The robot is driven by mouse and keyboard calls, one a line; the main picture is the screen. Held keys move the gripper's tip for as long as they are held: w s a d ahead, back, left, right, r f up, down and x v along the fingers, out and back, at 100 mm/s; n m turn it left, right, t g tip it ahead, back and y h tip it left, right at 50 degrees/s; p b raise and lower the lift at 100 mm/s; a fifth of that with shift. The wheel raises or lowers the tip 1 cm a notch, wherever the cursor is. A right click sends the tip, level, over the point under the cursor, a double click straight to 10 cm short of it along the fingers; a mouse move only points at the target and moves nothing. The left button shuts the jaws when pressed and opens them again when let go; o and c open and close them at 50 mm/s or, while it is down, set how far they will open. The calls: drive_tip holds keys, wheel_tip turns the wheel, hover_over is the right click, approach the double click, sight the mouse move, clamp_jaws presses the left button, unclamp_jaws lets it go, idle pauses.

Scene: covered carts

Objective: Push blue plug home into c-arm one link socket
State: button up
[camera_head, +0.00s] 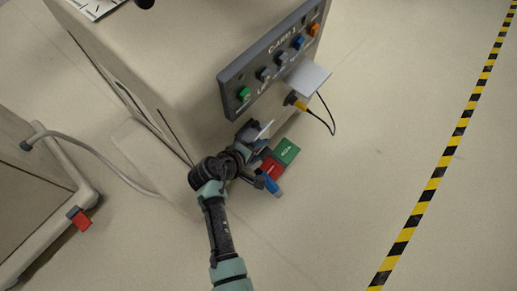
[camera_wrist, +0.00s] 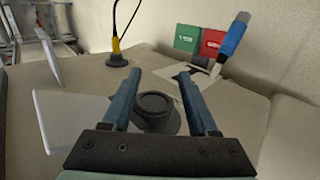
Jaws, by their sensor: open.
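The blue plug (camera_wrist: 235,36) stands tilted at the upper right of the wrist view, its pale end downward near a light plate; whether it sits in a socket I cannot tell. It appears as a blue piece (camera_head: 269,183) in the head view, beside my gripper (camera_head: 257,143). My gripper is open in the wrist view (camera_wrist: 157,78), with the plug outside its right finger. A dark round fitting (camera_wrist: 155,110) shows between the fingers, with nothing visibly gripped. The C-ARM 1 panel (camera_head: 235,100) is above my gripper in the head view; its lettering is partly unreadable.
A yellow plug (camera_head: 297,103) with a black cable is at the panel, below a pale flap (camera_head: 307,76). Green (camera_head: 287,151) and red (camera_head: 272,165) tags are near my gripper. Another cart (camera_head: 30,190) with a grey hose is left. Floor is clear right, toward the striped tape (camera_head: 440,165).

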drive_tip(key=shift+w+a+r, duration=0.1)
drive_tip(key=shift+w+r, duration=0.35)
drive_tip(key=shift+r, duration=0.15)
drive_tip(key=p+v, duration=0.5)
drive_tip(key=v, duration=0.7)
drive_tip(key=shift+s+a, duration=0.15)
drive_tip(key=shift+s, duration=0.45)
drive_tip(key=shift+f, duration=0.25)
drive_tip(key=shift+s, duration=0.15)
